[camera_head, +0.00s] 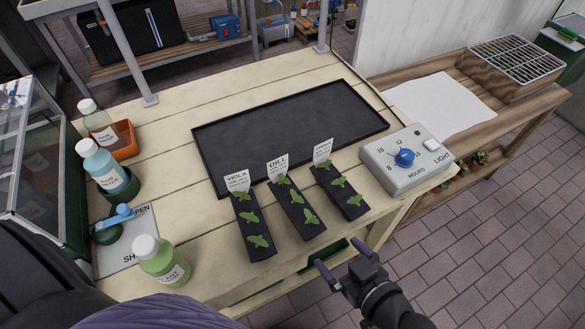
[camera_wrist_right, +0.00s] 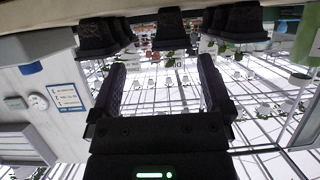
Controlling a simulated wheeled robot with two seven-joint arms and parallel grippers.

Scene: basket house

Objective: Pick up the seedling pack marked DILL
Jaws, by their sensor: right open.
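The DILL seedling pack (camera_head: 305,230) is a narrow black strip with several green seedlings and a white tag at its far end. It lies between the VIOLA pack (camera_head: 258,248) and a third pack (camera_head: 350,207) whose tag I cannot read, near the table's front edge. My right gripper (camera_head: 341,261) is open and empty, in front of that edge and apart from the packs. The right wrist view appears upside down; the middle pack (camera_wrist_right: 170,26) shows beyond the gap between my open fingers (camera_wrist_right: 162,80). My left gripper is out of view.
A black tray (camera_head: 290,130) lies behind the packs on the wooden table (camera_head: 180,85). A timer box (camera_head: 405,180) stands to the right. A green bottle (camera_head: 160,262), a blue bottle (camera_head: 98,165) and a lever plate (camera_head: 135,240) are at the left.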

